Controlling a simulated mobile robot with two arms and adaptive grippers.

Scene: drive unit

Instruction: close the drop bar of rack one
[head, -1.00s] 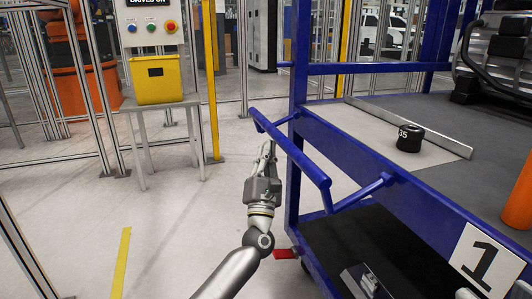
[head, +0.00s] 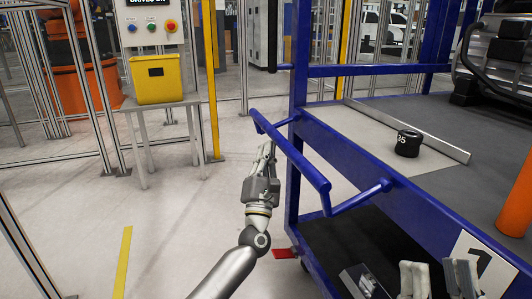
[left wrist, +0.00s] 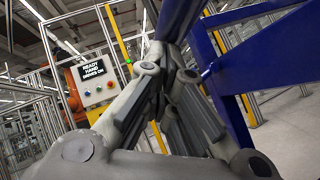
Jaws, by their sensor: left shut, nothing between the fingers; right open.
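The drop bar (head: 292,152) is a blue bar on the near left side of blue rack one (head: 375,150). It stands out from the rack on two short arms, one at each end. My left gripper (head: 266,150) is shut and empty, fingers pointing up, just left of the bar in the head view. Whether it touches the bar I cannot tell. In the left wrist view its closed fingers (left wrist: 170,65) show close up beside blue rack parts. My right gripper (head: 438,275) is open at the lower right, in front of the rack's white number plate (head: 470,262).
A black weight (head: 408,143) and a metal strip (head: 420,135) lie on the rack's upper deck, with an orange cylinder (head: 518,205) at the right.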

